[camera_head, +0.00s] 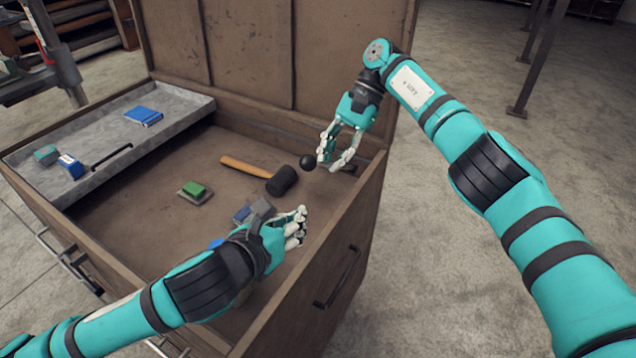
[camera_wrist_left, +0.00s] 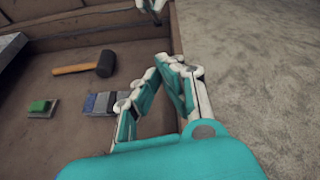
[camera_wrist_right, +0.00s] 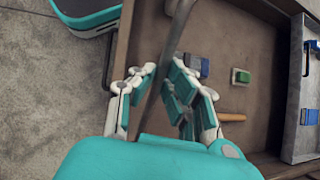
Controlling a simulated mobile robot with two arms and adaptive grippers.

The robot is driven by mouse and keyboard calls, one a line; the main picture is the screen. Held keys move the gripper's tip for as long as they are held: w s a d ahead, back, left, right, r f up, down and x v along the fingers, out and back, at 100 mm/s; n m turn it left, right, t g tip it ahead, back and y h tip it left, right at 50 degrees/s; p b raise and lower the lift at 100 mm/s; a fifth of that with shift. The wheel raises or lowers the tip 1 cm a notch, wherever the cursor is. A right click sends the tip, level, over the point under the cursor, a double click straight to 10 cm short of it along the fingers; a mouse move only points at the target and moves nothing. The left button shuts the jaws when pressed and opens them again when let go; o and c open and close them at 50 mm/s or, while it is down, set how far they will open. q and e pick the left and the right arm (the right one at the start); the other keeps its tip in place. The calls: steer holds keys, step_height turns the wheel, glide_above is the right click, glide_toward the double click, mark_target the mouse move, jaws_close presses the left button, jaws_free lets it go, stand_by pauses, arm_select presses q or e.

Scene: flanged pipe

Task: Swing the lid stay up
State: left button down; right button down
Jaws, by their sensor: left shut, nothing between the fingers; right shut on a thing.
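The lid stay (camera_wrist_right: 176,40) is a dark bar in the right wrist view, running between my right gripper's fingers. In the head view a black knob (camera_head: 308,162) shows just left of the fingertips; most of the bar is hidden there. My right gripper (camera_head: 338,160) is shut on the stay at the chest's right rear corner. The open lid (camera_head: 265,45) stands upright at the back of the chest. My left gripper (camera_head: 300,226) is shut and empty, above the chest interior near the right wall.
The wooden chest (camera_head: 345,232) has a grey tray (camera_head: 105,125) at its left with blue boxes. A mallet (camera_head: 250,170), a green-topped block (camera_head: 194,190) and a blue-grey block (camera_head: 241,213) lie on its floor. Concrete floor to the right is mostly open.

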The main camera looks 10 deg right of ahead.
arm_select(q)
steer(key=w+d, duration=0.5)
steer(key=w, duration=0.4)
steer(key=shift+w+d+f, duration=0.15)
steer(key=shift+w+f, duration=0.1)
steer(key=shift+f, duration=0.05)
steer(key=shift+w+d+r, duration=0.15)
steer(key=shift+w+r, duration=0.15)
steer(key=shift+r, duration=0.25)
steer(key=shift+w+d+r, duration=0.1)
steer(key=shift+w+r, duration=0.2)
steer(key=shift+r, duration=0.2)
arm_select(e)
steer(key=shift+s+f, duration=0.1)
steer(key=shift+f, duration=0.05)
steer(key=c, duration=1.7)
jaws_free()
steer(key=shift+c, duration=0.2)
steer(key=shift+o, duration=0.4)
